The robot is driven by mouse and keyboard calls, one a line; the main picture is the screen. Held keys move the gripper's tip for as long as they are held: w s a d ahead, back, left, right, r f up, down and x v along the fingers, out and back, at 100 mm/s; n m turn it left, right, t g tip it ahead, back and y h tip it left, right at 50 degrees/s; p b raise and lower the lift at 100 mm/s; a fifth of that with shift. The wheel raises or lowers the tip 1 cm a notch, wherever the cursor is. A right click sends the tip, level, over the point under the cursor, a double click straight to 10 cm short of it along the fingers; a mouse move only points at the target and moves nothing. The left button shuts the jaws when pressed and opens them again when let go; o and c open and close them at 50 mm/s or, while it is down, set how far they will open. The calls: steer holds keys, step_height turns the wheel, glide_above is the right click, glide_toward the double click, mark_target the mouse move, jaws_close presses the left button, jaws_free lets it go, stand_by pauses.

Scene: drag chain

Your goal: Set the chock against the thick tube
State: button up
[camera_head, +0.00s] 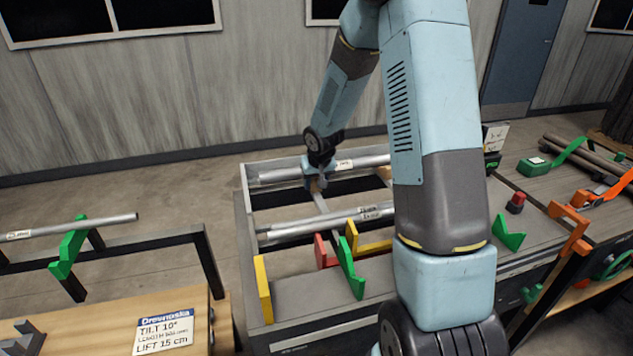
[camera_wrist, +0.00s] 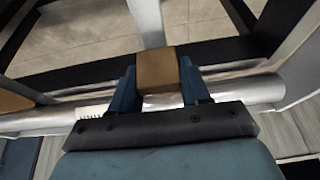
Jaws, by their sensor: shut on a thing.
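The chock (camera_wrist: 157,66) is a small brown wooden block, clamped between the two blue fingers of my gripper (camera_wrist: 157,82) in the wrist view. A thick silver tube (camera_wrist: 240,90) runs across behind the chock and under the fingers. I cannot tell whether chock and tube touch. In the head view my gripper (camera_head: 317,180) is at the far tube (camera_head: 280,174), on its near side and left of its white label. The chock is mostly hidden there.
A second tan block (camera_head: 384,172) sits by the far tube, to the right. Labelled tubes (camera_head: 325,224) lie across the frame nearer me. Yellow (camera_head: 262,288), red and green (camera_head: 348,267) brackets stand in front. A red-topped object (camera_head: 516,203) stands right.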

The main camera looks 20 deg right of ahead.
steer(key=shift+w, duration=0.1)
steer(key=o, duration=1.1)
steer(key=v, duration=1.3)
steer(key=shift+s+r, duration=0.2)
steer(key=s+r, duration=0.5)
steer(key=s, duration=0.5)
steer(key=s+r, duration=0.6)
steer(key=s, duration=0.4)
steer(key=s+r+t, duration=0.1)
steer(key=s+r, duration=0.4)
steer(key=s, duration=0.5)
steer(key=shift+s+r, duration=0.25)
steer(key=shift+s, duration=0.05)
